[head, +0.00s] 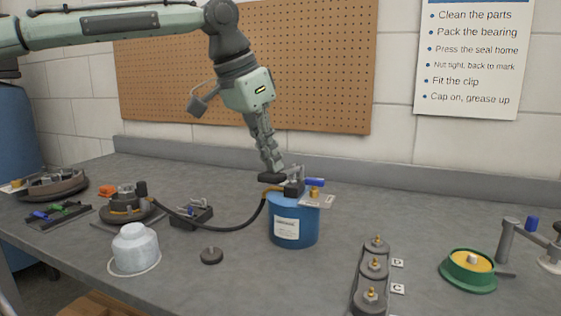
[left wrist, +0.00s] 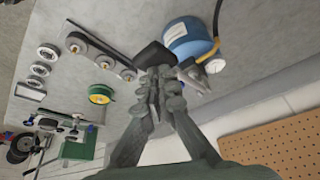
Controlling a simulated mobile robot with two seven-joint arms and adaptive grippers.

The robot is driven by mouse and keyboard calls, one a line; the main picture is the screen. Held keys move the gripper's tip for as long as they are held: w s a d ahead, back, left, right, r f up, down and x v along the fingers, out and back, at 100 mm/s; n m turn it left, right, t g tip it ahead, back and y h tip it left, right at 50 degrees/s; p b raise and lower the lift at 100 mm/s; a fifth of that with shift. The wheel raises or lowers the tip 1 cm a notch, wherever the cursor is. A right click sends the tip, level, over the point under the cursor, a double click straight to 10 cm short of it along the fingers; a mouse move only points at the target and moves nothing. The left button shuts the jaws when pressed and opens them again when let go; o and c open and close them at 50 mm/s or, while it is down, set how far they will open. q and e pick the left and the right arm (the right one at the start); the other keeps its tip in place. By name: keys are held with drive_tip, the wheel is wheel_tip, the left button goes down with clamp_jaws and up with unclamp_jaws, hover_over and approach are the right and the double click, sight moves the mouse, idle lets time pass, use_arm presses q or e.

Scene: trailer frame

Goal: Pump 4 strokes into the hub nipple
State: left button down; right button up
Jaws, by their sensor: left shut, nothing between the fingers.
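The blue grease bucket (head: 293,222) stands on the bench with a pump head (head: 294,188) on top. The pump's black handle (head: 271,177) sticks out to the left above the bucket. A black hose (head: 222,228) runs from the pump to a dark coupler (head: 141,189) at the hub (head: 127,205); the nipple itself is hidden or too small to see. My left gripper (head: 275,168) is shut and empty, its fingertips just above the handle. In the left wrist view the shut fingers (left wrist: 160,78) meet the black handle (left wrist: 155,54); I cannot tell whether they touch.
A white tub (head: 134,248) and a dark round cap (head: 211,256) lie in front. A rack of fittings (head: 373,270) and a green-rimmed part (head: 468,270) stand to the right. A small dark block (head: 190,214) sits behind the hose.

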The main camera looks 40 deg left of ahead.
sight(270, 173)
use_arm(q)
drive_tip(key=shift+f, duration=0.3)
drive_tip(key=shift+s+f, duration=0.1)
drive_tip(key=shift+s+f, duration=0.1)
drive_tip(key=shift+f, duration=1)
